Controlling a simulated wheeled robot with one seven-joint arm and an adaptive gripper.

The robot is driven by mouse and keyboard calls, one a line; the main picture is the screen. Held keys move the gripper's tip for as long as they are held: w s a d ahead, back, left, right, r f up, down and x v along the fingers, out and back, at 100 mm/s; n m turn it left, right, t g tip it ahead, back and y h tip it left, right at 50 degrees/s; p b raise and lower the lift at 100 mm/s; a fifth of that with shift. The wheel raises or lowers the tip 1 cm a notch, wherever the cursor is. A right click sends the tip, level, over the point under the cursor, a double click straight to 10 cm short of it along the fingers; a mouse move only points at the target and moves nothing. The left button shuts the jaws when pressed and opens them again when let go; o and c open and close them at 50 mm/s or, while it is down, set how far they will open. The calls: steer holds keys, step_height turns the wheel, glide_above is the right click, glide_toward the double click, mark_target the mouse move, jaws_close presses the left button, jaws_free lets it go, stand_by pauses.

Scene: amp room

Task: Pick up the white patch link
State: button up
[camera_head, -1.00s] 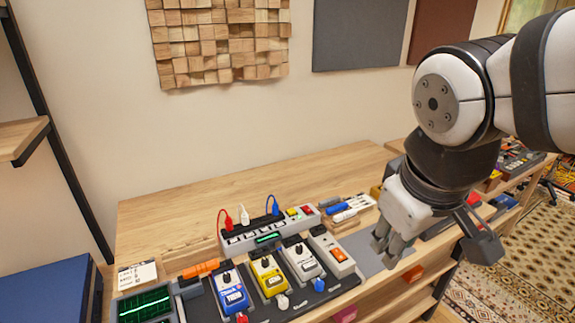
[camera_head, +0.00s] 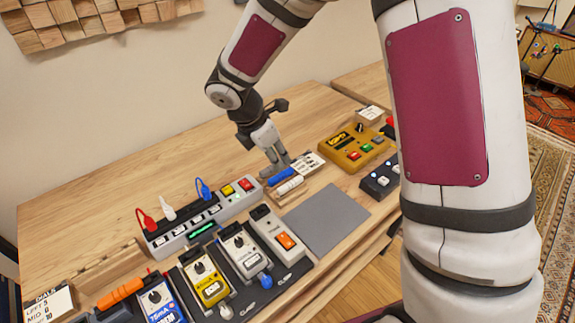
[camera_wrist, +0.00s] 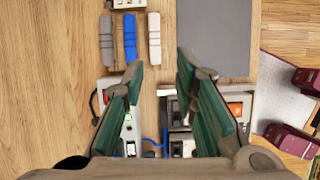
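A white bar-shaped link (camera_head: 289,186), which looks like the white patch link, lies beside a blue one (camera_head: 281,175) on the bench. In the wrist view the white bar (camera_wrist: 154,38) is rightmost of a row, right of the blue bar (camera_wrist: 130,37) and a grey bar (camera_wrist: 105,42). My gripper (camera_head: 279,164) is above the far side of this row and hides part of it. In the wrist view my gripper (camera_wrist: 157,62) is open and empty, with the white bar beyond and between its fingertips. A white plug lead (camera_head: 167,208) also stands on the grey strip.
The grey strip (camera_head: 172,243) carries red and blue leads too. Several pedals stand on a dark board (camera_head: 263,296) in front. A bare grey mat (camera_head: 327,217) lies right of the bars. A label card (camera_head: 308,162) and yellow box (camera_head: 356,147) are behind it.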

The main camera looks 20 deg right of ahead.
glide_above(290, 183)
steer(key=s+a, duration=0.1)
steer(key=a, duration=0.1)
step_height(290, 183, down, 8)
steer(key=shift+a, duration=0.1)
steer(key=shift+p+x, duration=0.35)
steer(key=shift+x, duration=2.65)
steer(key=shift+f, duration=0.3)
jaws_close()
